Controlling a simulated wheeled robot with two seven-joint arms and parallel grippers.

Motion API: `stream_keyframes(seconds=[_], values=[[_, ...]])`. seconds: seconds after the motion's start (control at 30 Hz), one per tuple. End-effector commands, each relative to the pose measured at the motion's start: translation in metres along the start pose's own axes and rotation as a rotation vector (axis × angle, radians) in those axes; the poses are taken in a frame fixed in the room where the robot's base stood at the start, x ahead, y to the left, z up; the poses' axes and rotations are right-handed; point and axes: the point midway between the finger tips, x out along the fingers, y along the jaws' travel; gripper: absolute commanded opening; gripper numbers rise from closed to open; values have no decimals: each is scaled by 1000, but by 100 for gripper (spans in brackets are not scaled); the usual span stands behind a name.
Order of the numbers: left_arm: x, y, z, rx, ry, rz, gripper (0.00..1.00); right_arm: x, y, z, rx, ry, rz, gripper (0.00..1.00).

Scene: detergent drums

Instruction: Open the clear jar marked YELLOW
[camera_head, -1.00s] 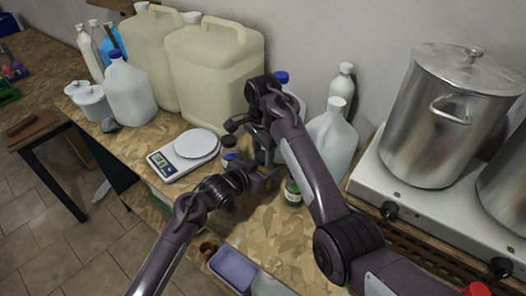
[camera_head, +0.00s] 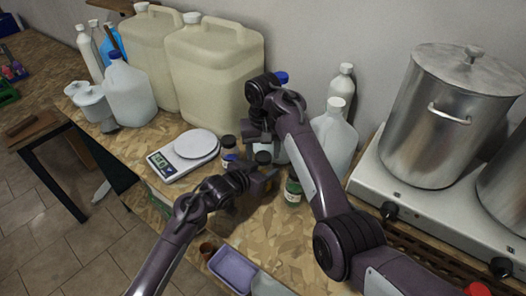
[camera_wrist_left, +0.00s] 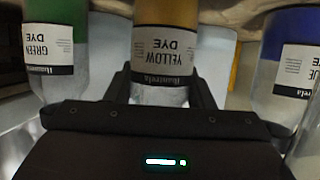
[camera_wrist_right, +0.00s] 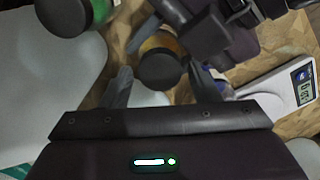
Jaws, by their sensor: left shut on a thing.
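The clear jar marked YELLOW (camera_wrist_left: 165,45) has a yellow-orange content and stands between the fingers of my left gripper (camera_wrist_left: 160,92), its label upside down in the left wrist view. My left gripper is shut on its body. Its dark lid (camera_wrist_right: 160,68) is on top in the right wrist view, and shows small in the head view (camera_head: 263,157). My right gripper (camera_wrist_right: 163,88) is open and empty, its fingers apart near the lid. In the head view the right gripper is mostly hidden by its own wrist.
A GREEN jar (camera_head: 293,188) stands to the right and a BLUE jar (camera_head: 229,152) to the left, both close by. A white scale (camera_head: 183,155) lies left. Large jugs (camera_head: 215,75) stand behind; a lilac tray (camera_head: 232,268) is in front.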

Motion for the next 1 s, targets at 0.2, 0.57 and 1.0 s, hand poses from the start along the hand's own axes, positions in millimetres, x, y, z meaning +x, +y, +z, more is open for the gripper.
stream_keyframes(seconds=[0.2,0.57,1.0], values=[[0,-1,-1,-1,2,-2,0,0,0,0,1,-2,0,62],[0,-1,-1,-1,2,-3,0,-24,-1,0,0,0,0,62],[0,-1,-1,-1,2,-3,0,-53,1,0,254,-5,7,59]])
